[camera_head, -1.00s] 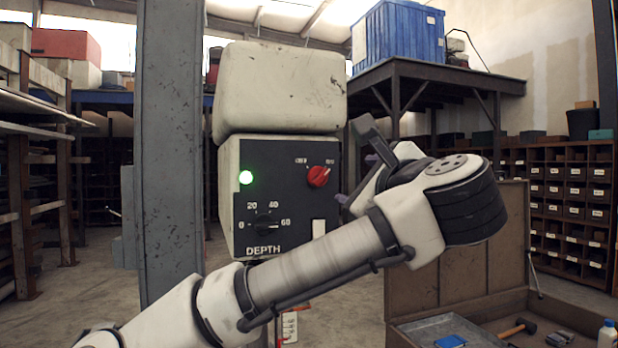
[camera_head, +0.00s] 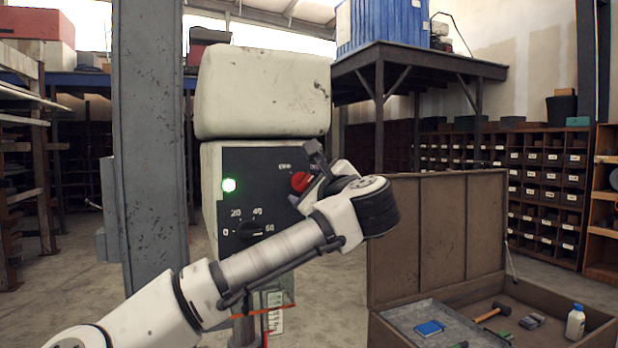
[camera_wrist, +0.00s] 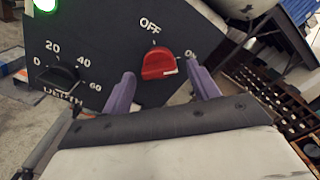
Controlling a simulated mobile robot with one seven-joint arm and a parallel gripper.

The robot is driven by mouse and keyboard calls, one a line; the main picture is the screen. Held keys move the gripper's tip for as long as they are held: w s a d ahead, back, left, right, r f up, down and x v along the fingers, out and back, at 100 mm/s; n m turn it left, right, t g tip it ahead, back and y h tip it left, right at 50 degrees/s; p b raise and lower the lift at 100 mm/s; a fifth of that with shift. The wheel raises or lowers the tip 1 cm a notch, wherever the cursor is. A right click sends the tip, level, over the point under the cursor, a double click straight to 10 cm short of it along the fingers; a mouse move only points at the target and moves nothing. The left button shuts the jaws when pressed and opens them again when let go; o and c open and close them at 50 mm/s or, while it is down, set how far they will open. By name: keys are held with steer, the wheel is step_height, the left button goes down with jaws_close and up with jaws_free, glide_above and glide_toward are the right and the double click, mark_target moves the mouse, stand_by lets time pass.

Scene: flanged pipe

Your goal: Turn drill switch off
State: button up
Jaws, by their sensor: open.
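The drill's dark control panel (camera_head: 262,165) faces me with a red rotary switch (camera_head: 300,181) at its upper right. In the wrist view the red switch (camera_wrist: 158,65) has "OFF" printed above it and another label, partly hidden, at its right. Its white mark points right, toward that label. A green lamp (camera_head: 229,185) is lit at the panel's left. My gripper (camera_wrist: 160,82) is open, with one purple finger on each side of the switch; I cannot tell whether either touches it.
A black depth dial (camera_head: 250,230) is low on the panel; it also shows in the wrist view (camera_wrist: 64,75). A grey steel column (camera_head: 153,150) stands left of the drill. An open case (camera_head: 435,235) with tools is at the right.

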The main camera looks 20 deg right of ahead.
steer(key=shift+w, duration=0.3)
steer(key=shift+f, duration=0.1)
steer(key=c, duration=1)
steer(key=shift+f+n+b, duration=0.1)
steer(key=shift+n+b, duration=0.3)
steer(key=n+b, duration=0.2)
steer(key=n, duration=0.3)
steer(key=n+b, duration=0.2)
steer(key=n, duration=0.4)
steer(key=n+b, duration=0.3)
steer(key=n, duration=0.2)
steer(key=shift+r+n, duration=0.35)
steer(key=shift+n, duration=0.35)
